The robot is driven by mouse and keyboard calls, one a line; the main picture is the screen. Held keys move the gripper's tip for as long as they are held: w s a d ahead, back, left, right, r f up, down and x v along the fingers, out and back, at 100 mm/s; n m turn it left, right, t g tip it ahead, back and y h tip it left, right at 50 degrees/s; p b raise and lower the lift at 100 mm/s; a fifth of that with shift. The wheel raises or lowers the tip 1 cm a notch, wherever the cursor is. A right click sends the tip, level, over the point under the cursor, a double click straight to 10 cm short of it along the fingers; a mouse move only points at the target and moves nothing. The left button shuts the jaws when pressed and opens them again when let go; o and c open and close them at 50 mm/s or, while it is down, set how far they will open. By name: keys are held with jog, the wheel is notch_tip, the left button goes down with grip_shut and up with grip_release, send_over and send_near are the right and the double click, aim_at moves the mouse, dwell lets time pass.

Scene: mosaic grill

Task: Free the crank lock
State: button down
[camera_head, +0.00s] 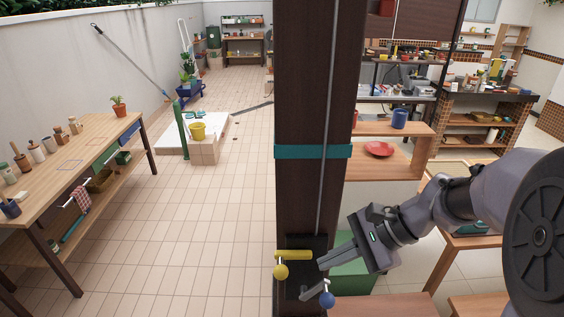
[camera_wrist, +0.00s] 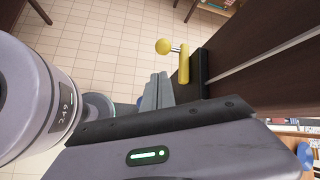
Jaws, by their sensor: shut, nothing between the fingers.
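A yellow lever (camera_head: 294,254) with a round yellow knob (camera_head: 281,271) is mounted on a black plate (camera_head: 318,243) low on the dark post. The yellow lever also shows in the wrist view (camera_wrist: 184,66), with its knob (camera_wrist: 163,46) out to the left. A blue ball knob (camera_head: 327,299) sits below right of the plate, by a short grey metal arm. Which part is the lock is not labelled. My gripper (camera_head: 321,263) is shut and empty, its fingertips in front of the plate, right of the lever. In the wrist view the closed fingers (camera_wrist: 158,78) appear apart from the lever.
The tall dark post (camera_head: 312,100) with a teal band (camera_head: 312,152) fills the middle. A green box (camera_head: 352,272) stands behind my gripper. A wooden shelf unit (camera_head: 395,130) stands at the right, a long workbench (camera_head: 75,155) at the left. The tiled floor (camera_head: 205,230) between is clear.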

jog(key=b+x, duration=0.1)
jog(key=x, duration=0.8)
jog(key=shift+w+a, duration=0.3)
jog(key=shift+w, duration=0.15)
jog(key=shift+w+m+y+b, duration=0.2)
jog(key=shift+m+y+b, duration=0.1)
jog(key=shift+y+b, duration=0.1)
